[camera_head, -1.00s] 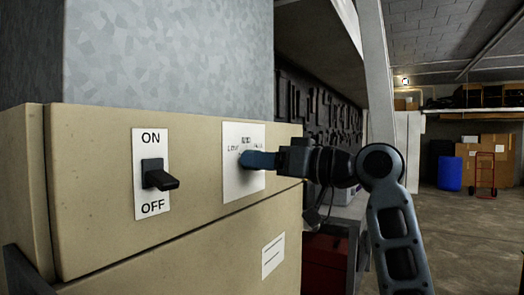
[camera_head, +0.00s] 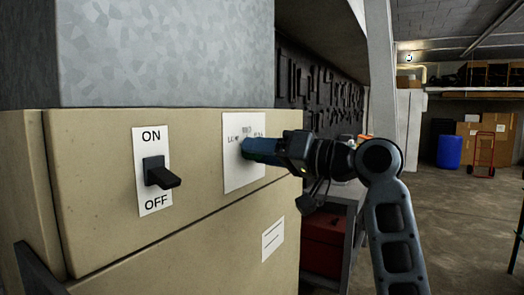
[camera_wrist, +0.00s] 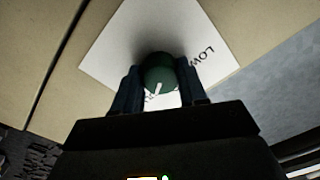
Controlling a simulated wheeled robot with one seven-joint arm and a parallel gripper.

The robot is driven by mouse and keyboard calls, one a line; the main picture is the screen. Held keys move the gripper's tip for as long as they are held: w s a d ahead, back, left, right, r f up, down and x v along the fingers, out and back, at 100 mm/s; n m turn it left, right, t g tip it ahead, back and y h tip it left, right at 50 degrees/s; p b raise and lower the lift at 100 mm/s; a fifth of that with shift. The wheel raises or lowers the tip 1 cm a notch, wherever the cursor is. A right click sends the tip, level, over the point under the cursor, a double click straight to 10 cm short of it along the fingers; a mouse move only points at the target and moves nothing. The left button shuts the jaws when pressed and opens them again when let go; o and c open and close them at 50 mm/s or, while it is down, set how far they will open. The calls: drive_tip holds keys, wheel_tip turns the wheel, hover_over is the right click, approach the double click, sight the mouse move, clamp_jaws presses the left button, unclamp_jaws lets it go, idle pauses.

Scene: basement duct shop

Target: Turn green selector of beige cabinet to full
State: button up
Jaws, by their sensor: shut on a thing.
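The beige cabinet (camera_head: 90,222) fills the left of the head view. A white label plate (camera_head: 233,178) on its front carries small lettering along the top, partly covered by my gripper. My gripper (camera_head: 246,147) reaches the plate from the right. In the wrist view the green selector (camera_wrist: 159,72) sits between the two fingers of my gripper (camera_wrist: 160,80), which are shut on it. A white pointer mark shows on the selector, towards the bottom of that view. "LOW" reads on the plate to the right; the other lettering is mostly hidden. In the head view the selector is hidden behind the fingers.
A black ON/OFF lever (camera_head: 160,174) on a white plate sticks out left of my gripper. A small white label (camera_head: 272,240) is below. A red box (camera_head: 322,242) stands on a shelf beside the cabinet. A blue barrel (camera_head: 449,152) and a red hand truck (camera_head: 485,154) are far back.

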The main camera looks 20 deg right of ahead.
drive_tip(key=o, duration=1.1)
drive_tip(key=shift+c, duration=0.2)
drive_tip(key=b+v, duration=0.2)
drive_tip(key=v, duration=0.6)
